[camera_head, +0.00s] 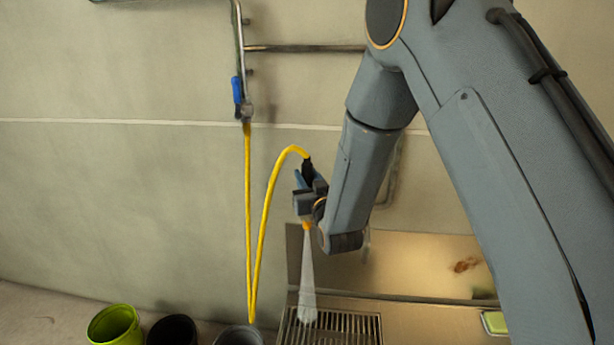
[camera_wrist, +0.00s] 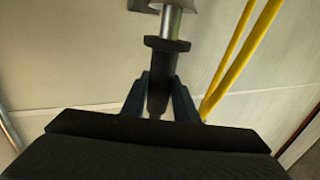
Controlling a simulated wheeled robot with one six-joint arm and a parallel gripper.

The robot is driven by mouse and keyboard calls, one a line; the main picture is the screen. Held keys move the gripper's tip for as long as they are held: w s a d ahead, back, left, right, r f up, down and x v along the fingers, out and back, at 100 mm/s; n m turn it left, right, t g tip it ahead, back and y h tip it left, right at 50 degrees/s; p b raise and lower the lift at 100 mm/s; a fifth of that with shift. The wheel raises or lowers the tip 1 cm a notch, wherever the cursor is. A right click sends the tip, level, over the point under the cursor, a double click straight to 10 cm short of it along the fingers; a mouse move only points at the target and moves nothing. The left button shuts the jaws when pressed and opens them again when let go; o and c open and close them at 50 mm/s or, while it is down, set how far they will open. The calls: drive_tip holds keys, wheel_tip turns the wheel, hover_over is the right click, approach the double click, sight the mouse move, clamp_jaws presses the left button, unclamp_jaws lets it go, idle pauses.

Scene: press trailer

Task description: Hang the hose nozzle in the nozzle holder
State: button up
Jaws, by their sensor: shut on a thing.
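My gripper (camera_head: 309,192) is shut on the hose nozzle (camera_head: 308,170) in front of the wall, above the metal grate. The yellow hose (camera_head: 264,225) arches into the nozzle's dark upper end. A pale streak (camera_head: 307,285), looking like a water spray, runs from an orange tip below the gripper down to the grate. In the wrist view, my two fingers (camera_wrist: 160,92) pinch the nozzle's black body (camera_wrist: 157,98), with a dark collar and a silver neck (camera_wrist: 171,24) beyond. I cannot make out the nozzle holder for certain in either view.
A wall pipe with a blue-handled valve (camera_head: 237,90) feeds the hose. A horizontal rail (camera_head: 305,48) crosses the wall. A green bucket (camera_head: 115,325), a black bucket (camera_head: 172,331) and a grey bucket (camera_head: 239,336) stand at the bottom left. The grate (camera_head: 350,328) lies below my gripper.

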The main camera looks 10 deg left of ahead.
drive_tip(key=shift+f+b, duration=0.85)
drive_tip(key=shift+f, duration=0.45)
drive_tip(key=o, duration=1.2)
drive_tip(key=shift+c, duration=0.2)
